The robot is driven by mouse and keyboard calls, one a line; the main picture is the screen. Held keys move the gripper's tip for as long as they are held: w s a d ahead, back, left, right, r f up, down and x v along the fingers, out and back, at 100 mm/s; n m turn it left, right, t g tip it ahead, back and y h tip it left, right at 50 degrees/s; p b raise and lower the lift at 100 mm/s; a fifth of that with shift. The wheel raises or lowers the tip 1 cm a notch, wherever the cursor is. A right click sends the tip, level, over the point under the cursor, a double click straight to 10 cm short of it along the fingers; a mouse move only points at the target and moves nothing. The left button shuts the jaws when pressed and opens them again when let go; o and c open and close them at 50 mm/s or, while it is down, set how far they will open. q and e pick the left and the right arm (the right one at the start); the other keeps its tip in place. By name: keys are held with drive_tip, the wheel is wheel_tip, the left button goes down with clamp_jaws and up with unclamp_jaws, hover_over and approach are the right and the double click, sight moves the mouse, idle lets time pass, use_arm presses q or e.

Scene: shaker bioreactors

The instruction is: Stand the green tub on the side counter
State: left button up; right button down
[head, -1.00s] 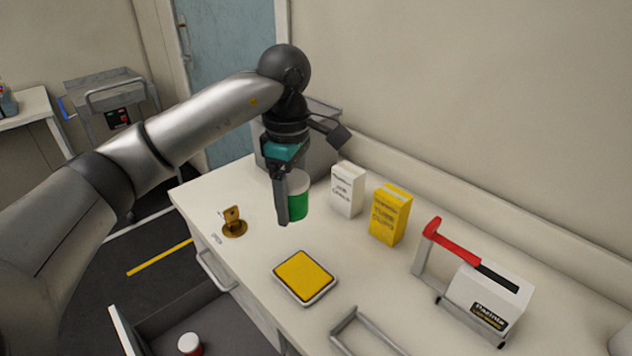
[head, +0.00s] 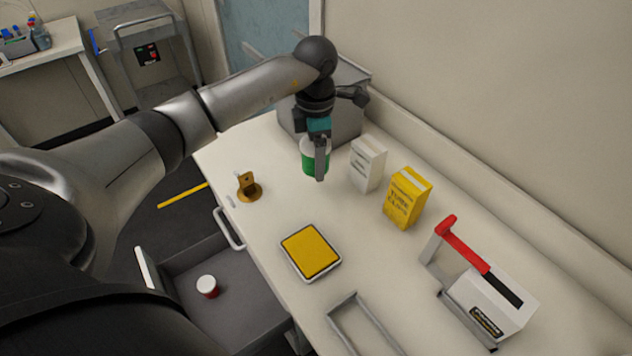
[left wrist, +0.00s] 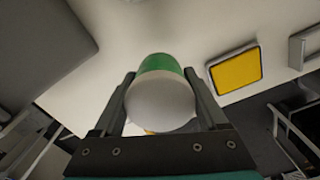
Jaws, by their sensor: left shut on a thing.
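The green tub (head: 314,161) with a white lid is at the far part of the white counter (head: 262,225) in the head view. My left gripper (head: 319,170) is shut on it from above. In the left wrist view the tub (left wrist: 160,95) sits between the two fingers (left wrist: 160,100), its pale lid facing the camera. I cannot tell whether the tub's base touches the counter. My right gripper is not in view.
A white carton (head: 367,165), a yellow box (head: 407,198), a yellow-topped pad (head: 310,251), a brass stand (head: 248,187) and a red-handled device (head: 490,300) stand around it. A grey box (head: 345,110) is behind. An open drawer (head: 240,285) holds a red, white-topped jar (head: 207,286).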

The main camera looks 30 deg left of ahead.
sight(316, 193)
use_arm(q)
drive_tip(key=shift+f, duration=3.95)
drive_tip(key=shift+f+b, duration=0.2)
drive_tip(key=shift+b, duration=0.25)
drive_tip(key=o, duration=1.4)
drive_tip(key=shift+r, duration=0.1)
wheel_tip(316, 193, up, 12)
drive_tip(key=shift+r+p, duration=0.15)
drive_tip(key=shift+p, duration=0.3)
